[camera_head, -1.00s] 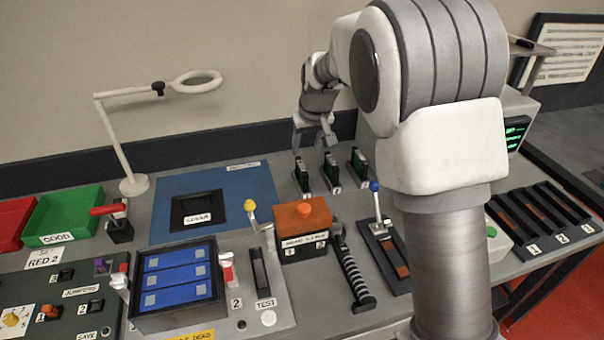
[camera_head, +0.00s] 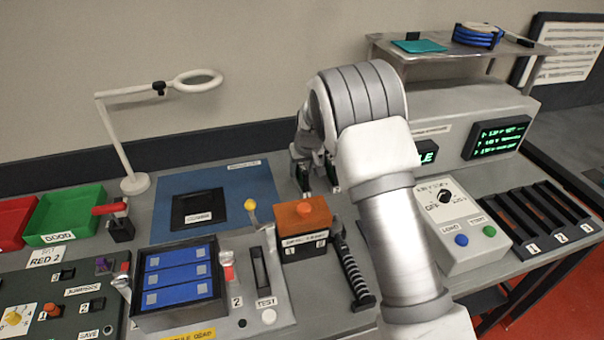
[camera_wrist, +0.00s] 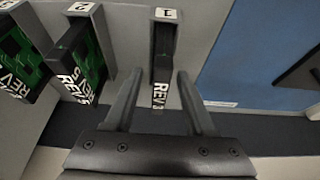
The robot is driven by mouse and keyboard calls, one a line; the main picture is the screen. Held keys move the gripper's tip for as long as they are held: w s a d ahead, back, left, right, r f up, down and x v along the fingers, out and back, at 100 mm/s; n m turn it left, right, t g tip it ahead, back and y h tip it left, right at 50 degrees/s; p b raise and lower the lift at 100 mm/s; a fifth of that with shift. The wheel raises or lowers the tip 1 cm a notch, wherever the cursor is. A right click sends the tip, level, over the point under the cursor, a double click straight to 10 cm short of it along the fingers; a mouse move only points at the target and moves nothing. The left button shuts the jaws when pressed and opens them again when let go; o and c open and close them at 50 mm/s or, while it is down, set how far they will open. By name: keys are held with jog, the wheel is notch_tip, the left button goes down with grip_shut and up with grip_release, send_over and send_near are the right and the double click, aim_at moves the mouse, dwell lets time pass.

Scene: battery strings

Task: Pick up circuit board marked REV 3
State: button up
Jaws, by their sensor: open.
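The circuit board in slot 1 (camera_wrist: 161,68) stands upright in its dark holder in the wrist view, its edge label appearing to read REV 3. My gripper (camera_wrist: 159,78) is open, with one finger on each side of that board and visible gaps between. The board in slot 2 (camera_wrist: 85,62) and the board in slot 3 (camera_wrist: 22,62) stand to the left; both carry REV labels whose numbers I cannot read surely. In the head view my gripper (camera_head: 316,182) is over the board row, and my arm hides much of the boards.
A blue mat (camera_head: 262,185) lies left of the boards, also at right in the wrist view (camera_wrist: 255,60). An orange-topped box (camera_head: 303,214) stands in front of them. A lamp (camera_head: 115,140) is at the back left. A console (camera_head: 460,225) stands right of my arm.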

jog(key=shift+w+f, duration=0.15)
jog(key=shift+f, duration=0.2)
jog(key=shift+c, duration=0.2)
grip_shut()
jog(key=shift+r, duration=0.2)
